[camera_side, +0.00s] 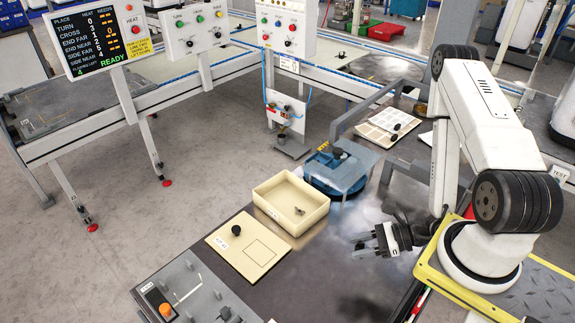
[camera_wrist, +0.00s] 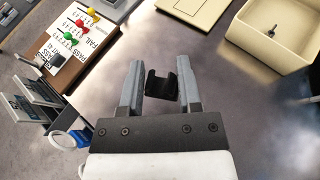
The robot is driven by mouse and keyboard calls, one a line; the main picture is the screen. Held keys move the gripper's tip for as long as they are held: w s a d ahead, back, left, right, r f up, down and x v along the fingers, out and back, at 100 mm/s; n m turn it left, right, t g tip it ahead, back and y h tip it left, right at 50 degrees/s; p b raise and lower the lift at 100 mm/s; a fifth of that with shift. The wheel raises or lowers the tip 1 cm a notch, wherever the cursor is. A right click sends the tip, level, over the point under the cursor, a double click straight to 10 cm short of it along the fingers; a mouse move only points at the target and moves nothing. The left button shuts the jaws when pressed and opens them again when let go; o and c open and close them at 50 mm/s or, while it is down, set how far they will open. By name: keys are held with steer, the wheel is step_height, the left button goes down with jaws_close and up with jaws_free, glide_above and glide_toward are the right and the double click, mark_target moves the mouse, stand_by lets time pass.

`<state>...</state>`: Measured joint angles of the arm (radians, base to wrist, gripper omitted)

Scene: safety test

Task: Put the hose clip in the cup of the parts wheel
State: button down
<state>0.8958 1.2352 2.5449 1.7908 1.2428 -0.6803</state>
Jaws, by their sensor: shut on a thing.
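My gripper (camera_side: 360,245) is low over the dark table, in front of and to the right of the cream tray in the side view. In the wrist view, my gripper (camera_wrist: 161,80) is shut on a small black U-shaped piece, the hose clip (camera_wrist: 160,86), held between the fingertips. The wheel is not clearly seen in the wrist view.
A cream tray (camera_side: 272,213) holds a small dark part. A cream plate (camera_side: 225,245) with a black knob lies nearer. A grey frame (camera_side: 362,118) stands by the blue unit. A display (camera_side: 97,36) reads READY. Bare table lies around my gripper.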

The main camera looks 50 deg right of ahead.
steer(key=shift+s+a, duration=0.2)
steer(key=w+f, duration=0.4)
steer(key=w, duration=0.5)
glide_above(308, 254)
steer(key=s, duration=0.1)
step_height(308, 254, down, 5)
steer(key=shift+s+r, duration=0.1)
steer(key=shift+r, duration=0.1)
steer(key=shift+w+f, duration=0.3)
steer(key=shift+f, duration=0.05)
steer(key=shift+f, duration=0.1)
steer(key=shift+w+f, duration=0.15)
steer(key=shift+w, duration=0.05)
steer(key=shift+f, duration=1.55)
